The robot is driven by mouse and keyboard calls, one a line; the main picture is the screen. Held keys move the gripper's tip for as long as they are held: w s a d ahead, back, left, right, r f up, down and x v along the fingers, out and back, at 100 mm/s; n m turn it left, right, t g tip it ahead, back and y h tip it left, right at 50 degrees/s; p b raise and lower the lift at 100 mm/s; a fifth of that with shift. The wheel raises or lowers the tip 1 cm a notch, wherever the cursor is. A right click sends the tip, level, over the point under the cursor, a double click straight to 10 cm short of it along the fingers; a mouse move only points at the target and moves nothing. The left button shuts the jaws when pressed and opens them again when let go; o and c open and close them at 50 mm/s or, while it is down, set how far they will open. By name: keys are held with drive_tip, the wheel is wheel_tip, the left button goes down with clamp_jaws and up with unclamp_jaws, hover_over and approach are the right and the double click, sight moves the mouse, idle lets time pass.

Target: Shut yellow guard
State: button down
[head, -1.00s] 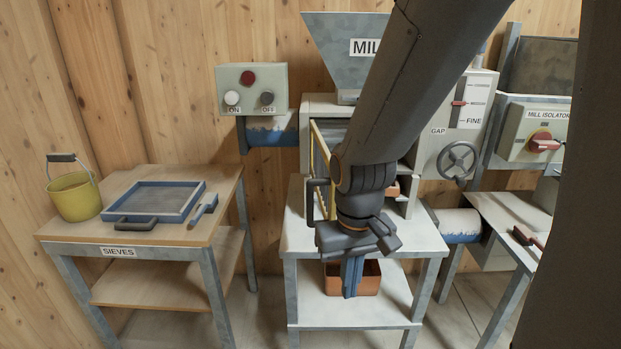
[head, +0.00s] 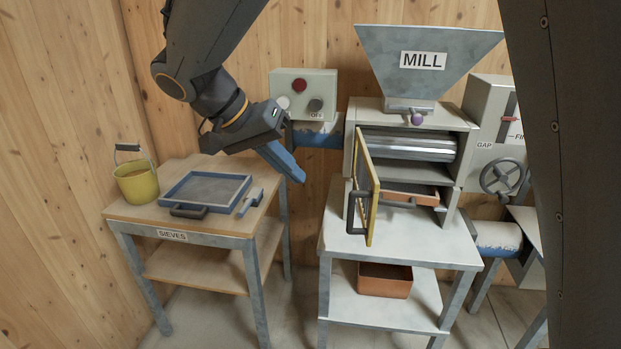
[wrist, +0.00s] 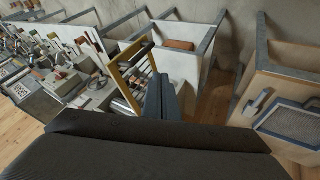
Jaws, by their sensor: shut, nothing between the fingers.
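The yellow guard (head: 373,199) is a framed mesh door on the left side of the mill front. It stands swung open toward me, with a dark handle (head: 352,212) on its outer face. Behind it the mill opening shows a steel roller (head: 408,147). My gripper (head: 300,178) is shut and empty, in the air left of the guard and apart from it in the head view. In the wrist view the closed fingers (wrist: 170,98) show beside the yellow guard (wrist: 133,78), and I cannot tell the exact gap.
A sieve table (head: 140,212) stands at left with a yellow bucket (head: 138,186) and a blue sieve (head: 205,190). A switch box (head: 303,92) is on the wall behind my gripper. A handwheel (head: 502,178) is right of the mill. An orange bin (head: 385,280) sits on the lower shelf.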

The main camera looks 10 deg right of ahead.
drive_tip(key=d+f+p, duration=0.4)
drive_tip(key=d+f, duration=0.3)
drive_tip(key=d, duration=0.1)
drive_tip(key=shift+w+d, duration=0.25)
drive_tip(key=shift+d, duration=0.15)
drive_tip(key=shift+f, duration=0.1)
